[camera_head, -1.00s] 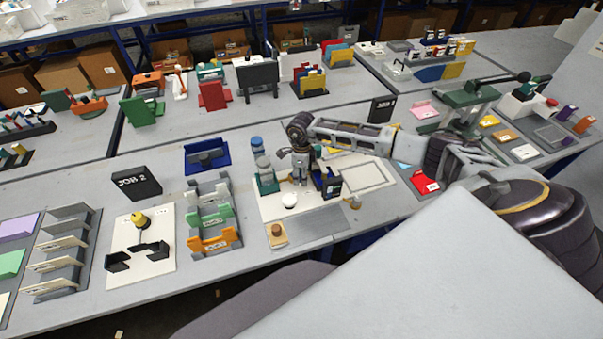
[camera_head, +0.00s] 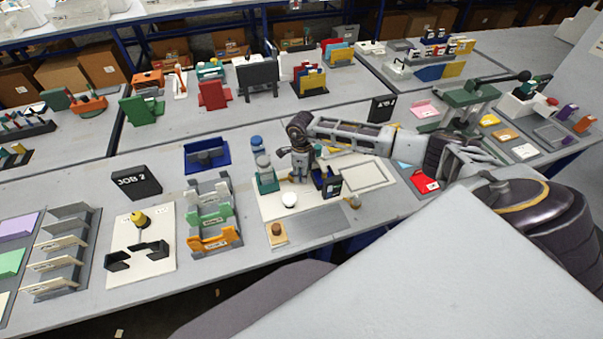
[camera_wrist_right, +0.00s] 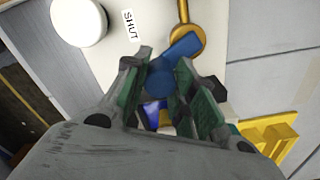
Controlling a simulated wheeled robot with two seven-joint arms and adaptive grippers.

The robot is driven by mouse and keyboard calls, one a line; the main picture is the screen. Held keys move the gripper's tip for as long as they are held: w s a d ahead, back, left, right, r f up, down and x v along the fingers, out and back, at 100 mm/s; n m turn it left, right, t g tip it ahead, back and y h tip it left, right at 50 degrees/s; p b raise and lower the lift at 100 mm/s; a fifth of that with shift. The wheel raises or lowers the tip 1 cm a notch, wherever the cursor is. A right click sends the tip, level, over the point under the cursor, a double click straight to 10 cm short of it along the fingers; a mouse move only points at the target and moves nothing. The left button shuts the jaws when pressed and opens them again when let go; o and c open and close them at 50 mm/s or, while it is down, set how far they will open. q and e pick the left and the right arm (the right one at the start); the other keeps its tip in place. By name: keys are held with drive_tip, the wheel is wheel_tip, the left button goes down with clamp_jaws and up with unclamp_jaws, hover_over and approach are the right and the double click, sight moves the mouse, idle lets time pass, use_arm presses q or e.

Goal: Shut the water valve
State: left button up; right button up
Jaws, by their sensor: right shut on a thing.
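The water valve shows in the right wrist view as a blue handle (camera_wrist_right: 182,47) beside a brass pipe with a round end (camera_wrist_right: 187,28). The handle runs from between my fingers up and right to the brass end. A label reading SHUT (camera_wrist_right: 131,24) lies on the white board to its upper left, and the handle does not point at it. My right gripper (camera_wrist_right: 164,66) has its green-padded fingers on both sides of the blue handle and is shut on it. In the head view my right gripper (camera_head: 299,172) points down over the white board and hides the valve. My left gripper is out of view.
A white round knob (camera_head: 289,200) stands close in front of the right gripper. A dark blue and black holder (camera_head: 328,183) is just to its right, and a green stand (camera_head: 267,181) to its left.

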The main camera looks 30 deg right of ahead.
drive_tip(key=shift+a+m, duration=0.15)
drive_tip(key=shift+m, duration=0.15)
drive_tip(key=shift+a+m+b, duration=0.25)
drive_tip(key=shift+m, duration=0.45)
drive_tip(key=shift+a+m+b, duration=0.25)
drive_tip(key=shift+m, duration=0.45)
drive_tip(key=m, duration=0.1)
drive_tip(key=a+m, duration=0.1)
drive_tip(key=m+b, duration=0.1)
drive_tip(key=m, duration=0.1)
drive_tip(key=shift+w+a, duration=0.2)
drive_tip(key=shift+a, duration=0.1)
drive_tip(key=m, duration=0.2)
drive_tip(key=w+a+m+b, duration=0.1)
drive_tip(key=m, duration=0.1)
drive_tip(key=shift+a, duration=0.15)
drive_tip(key=shift+w+a+r+m, duration=0.15)
drive_tip(key=shift+w+m, duration=0.1)
drive_tip(key=shift+m, duration=0.55)
drive_tip(key=shift+w+a+m, duration=0.15)
drive_tip(key=shift+w+m, duration=0.05)
drive_tip(key=shift+m, duration=0.6)
drive_tip(key=o, duration=0.9)
drive_tip(key=shift+o, duration=0.7)
drive_tip(key=shift+s, duration=0.1)
